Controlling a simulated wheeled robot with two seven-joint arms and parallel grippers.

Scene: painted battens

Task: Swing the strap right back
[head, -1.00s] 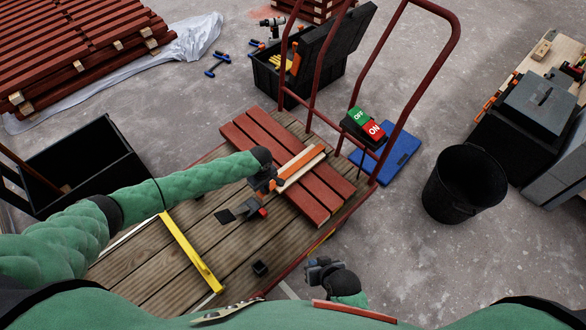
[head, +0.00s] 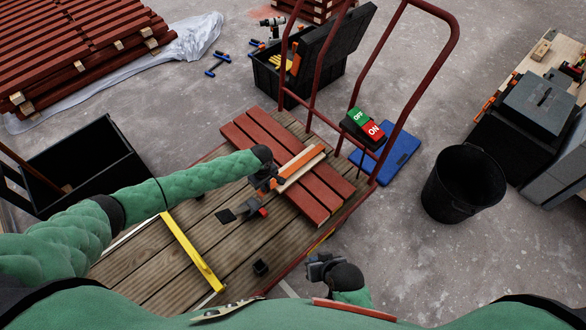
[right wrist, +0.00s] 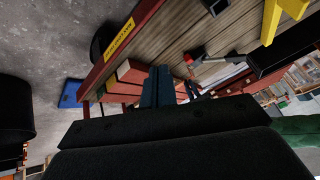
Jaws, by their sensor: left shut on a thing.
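An orange strip with a pale strip beside it (head: 303,164) lies across the red battens (head: 262,133) on the wooden cart deck (head: 150,268); it looks like the strap. My left gripper (head: 272,182) is shut on its near left end, and the jaws hide the part they hold. My right gripper (head: 319,268) is low in the head view, at the near edge of the cart and away from the strap. Its two dark fingers (right wrist: 161,86) lie side by side in the right wrist view, with nothing seen between them.
A yellow bar (head: 190,250) and a small black block (head: 260,267) are on the deck. The red cart handle (head: 413,90) rises behind the battens, with an OFF/ON switch box (head: 364,128) at it. A black bin (head: 463,183) stands on the floor at right.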

